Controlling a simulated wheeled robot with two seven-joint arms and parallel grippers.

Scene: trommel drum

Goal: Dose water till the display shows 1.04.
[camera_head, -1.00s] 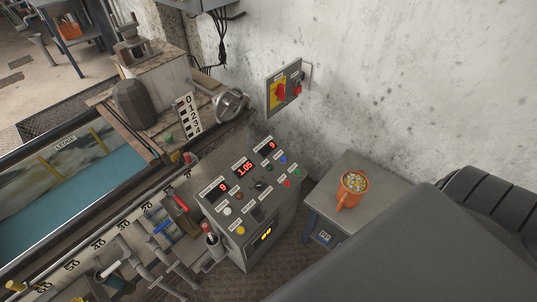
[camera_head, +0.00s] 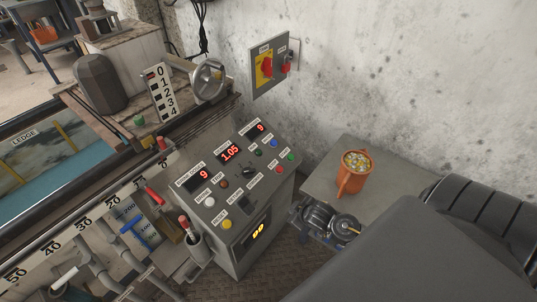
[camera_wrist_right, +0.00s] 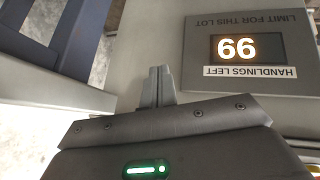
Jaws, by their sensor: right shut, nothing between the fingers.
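The grey control cabinet (camera_head: 262,213) has a sloped panel with three red displays. The middle display (camera_head: 230,152) reads 1.05. Coloured buttons, among them a blue button (camera_head: 273,143) and a yellow button (camera_head: 227,224), and a black knob (camera_head: 248,171) sit on the panel; their small labels are hard to read. My right gripper (camera_head: 300,211) is beside the cabinet, right of its front. In the right wrist view my right gripper (camera_wrist_right: 158,82) is shut and empty, below the "handlings left" display (camera_wrist_right: 236,47), whose amber digits appear upside down. My left gripper is not in view.
A grey side table (camera_head: 398,190) holds an orange mug (camera_head: 351,184) of pale pieces, right of the cabinet. A switch box (camera_head: 270,68) hangs on the wall. Left are a numbered rail (camera_head: 82,231), a scale board (camera_head: 160,94) and a handwheel (camera_head: 208,82).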

